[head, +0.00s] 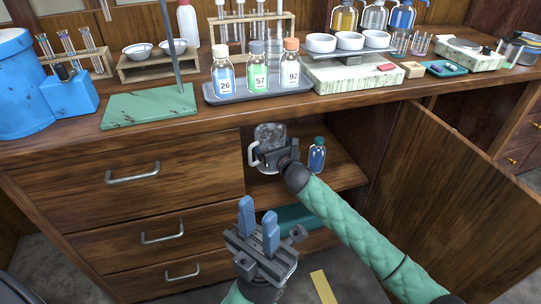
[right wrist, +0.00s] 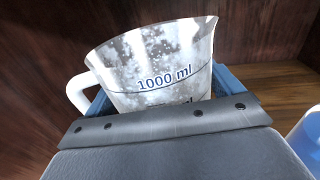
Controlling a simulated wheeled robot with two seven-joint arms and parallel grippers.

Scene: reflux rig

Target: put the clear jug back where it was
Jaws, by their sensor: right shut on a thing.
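The clear jug (head: 270,134) is inside the open cupboard under the bench, at the left of its shelf, with its white handle to the left. My right gripper (head: 277,153) reaches into the cupboard and is shut on the jug. In the right wrist view the jug (right wrist: 155,65) stands between the blue fingers, roughly upright, with a "1000 ml" mark facing me. Its base is hidden behind the gripper, so I cannot tell whether it touches the shelf. My left gripper (head: 259,225) is in front of the drawers, fingers up, apart and empty.
A blue bottle (head: 317,156) stands on the cupboard shelf (head: 345,174) just right of the jug. The cupboard door (head: 455,195) is swung open at the right. A teal object (head: 292,218) lies lower in the cupboard. Bottles and a tray (head: 212,95) crowd the bench above.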

